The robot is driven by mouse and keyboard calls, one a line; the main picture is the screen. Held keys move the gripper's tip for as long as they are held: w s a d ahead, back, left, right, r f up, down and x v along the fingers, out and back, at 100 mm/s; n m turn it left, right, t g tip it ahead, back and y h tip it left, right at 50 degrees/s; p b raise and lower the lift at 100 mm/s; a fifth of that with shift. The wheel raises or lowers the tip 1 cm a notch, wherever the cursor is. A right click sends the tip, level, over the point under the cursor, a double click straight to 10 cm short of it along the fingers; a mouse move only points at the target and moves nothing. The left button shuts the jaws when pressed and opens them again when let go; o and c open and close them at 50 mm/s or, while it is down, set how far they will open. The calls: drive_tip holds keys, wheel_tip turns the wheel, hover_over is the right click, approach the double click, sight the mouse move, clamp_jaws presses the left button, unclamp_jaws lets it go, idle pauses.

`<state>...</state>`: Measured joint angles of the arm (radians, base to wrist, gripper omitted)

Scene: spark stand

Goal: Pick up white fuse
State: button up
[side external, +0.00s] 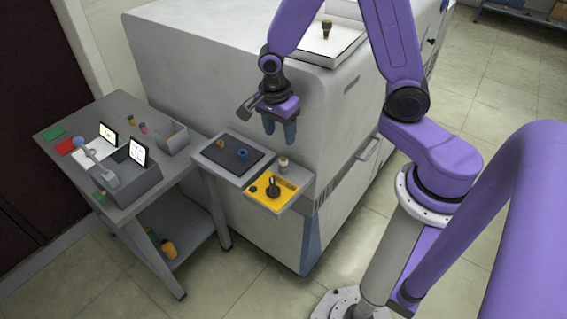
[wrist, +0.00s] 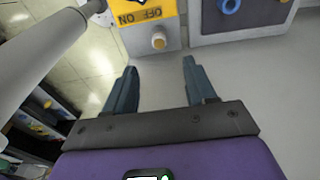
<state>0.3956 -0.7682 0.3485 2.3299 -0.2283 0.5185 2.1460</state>
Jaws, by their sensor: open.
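The white fuse (side external: 283,164), a small cream cylinder, stands upright at the back corner of the yellow switch panel, beside the dark tray. In the wrist view the fuse (wrist: 158,41) shows its tan top just beyond the fingertips, roughly midway between them. My gripper (side external: 279,134) is open, fingers pointing down, above the fuse and close to the machine's front face. In the wrist view the gripper (wrist: 160,68) has nothing between its fingers. The fuse is not touched.
The yellow ON/OFF panel (side external: 283,202) carries a black rotary switch (side external: 272,186). The large machine (side external: 230,75) stands behind. A grey side table (side external: 130,207) with several items is at left.

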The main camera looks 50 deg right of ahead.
sight(283, 159)
drive_tip(key=shift+d+f, duration=0.2)
drive_tip(key=shift+f, duration=1.4)
drive_tip(key=shift+d+f, duration=0.2)
drive_tip(key=shift+f, duration=1.45)
drive_tip(key=shift+d+f, duration=0.2)
drive_tip(key=shift+f, duration=1.4)
clamp_jaws()
